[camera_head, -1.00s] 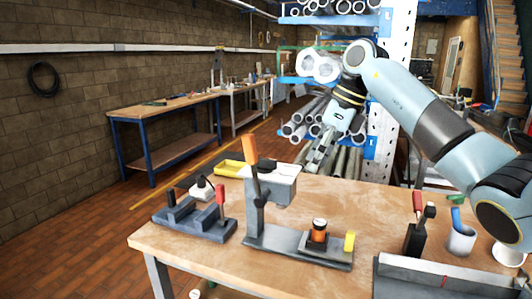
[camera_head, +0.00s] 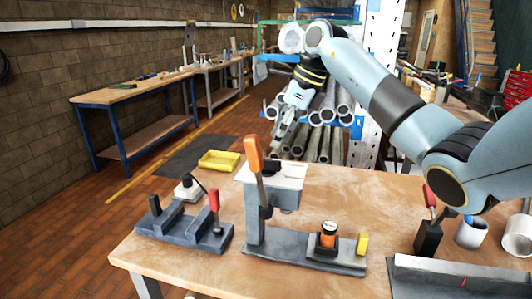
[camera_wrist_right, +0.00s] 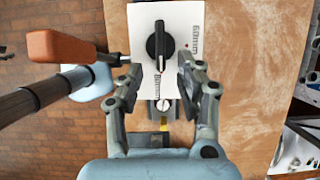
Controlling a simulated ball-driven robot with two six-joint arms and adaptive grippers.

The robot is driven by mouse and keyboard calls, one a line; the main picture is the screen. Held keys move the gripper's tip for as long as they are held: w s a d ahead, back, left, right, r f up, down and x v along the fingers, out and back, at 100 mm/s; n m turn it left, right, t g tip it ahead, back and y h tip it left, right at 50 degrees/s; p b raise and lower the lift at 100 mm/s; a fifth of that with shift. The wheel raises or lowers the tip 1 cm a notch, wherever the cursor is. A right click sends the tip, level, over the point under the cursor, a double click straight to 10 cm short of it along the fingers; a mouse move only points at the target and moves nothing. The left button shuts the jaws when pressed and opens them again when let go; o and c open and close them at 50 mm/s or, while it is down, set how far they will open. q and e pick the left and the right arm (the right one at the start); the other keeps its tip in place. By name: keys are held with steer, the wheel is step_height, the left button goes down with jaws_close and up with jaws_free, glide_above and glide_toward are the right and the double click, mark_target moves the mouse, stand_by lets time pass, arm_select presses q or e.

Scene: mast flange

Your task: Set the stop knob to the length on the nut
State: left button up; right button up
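A box with a white top plate (camera_head: 257,172) stands on the wooden bench and carries a black knob (camera_head: 268,166). In the right wrist view the knob (camera_wrist_right: 160,47) sits on the white plate (camera_wrist_right: 183,18), with a label reading about 60 mm (camera_wrist_right: 197,42) at its right and another, hard to read, below it. My right gripper (camera_wrist_right: 160,74) is open, its fingertips to either side just below the knob, apart from it. In the head view my right gripper (camera_head: 284,132) hangs beyond the box. I cannot pick out the nut for certain. My left gripper is not in view.
An orange-handled lever (camera_head: 254,155) rises at the box's near left; its handle (camera_wrist_right: 62,47) is close to my left finger. A dark clamp fixture (camera_head: 185,230) is left, a yellow tray (camera_head: 219,160) behind.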

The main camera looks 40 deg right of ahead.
mark_target(268, 159)
steer(key=p+x, duration=0.1)
steer(key=x, duration=0.4)
steer(key=shift+w, duration=0.15)
steer(key=shift+x, duration=1.05)
steer(key=shift+f, duration=0.1)
steer(key=shift+c, duration=0.2)
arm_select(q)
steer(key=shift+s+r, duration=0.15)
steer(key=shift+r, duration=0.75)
arm_select(e)
jaws_close()
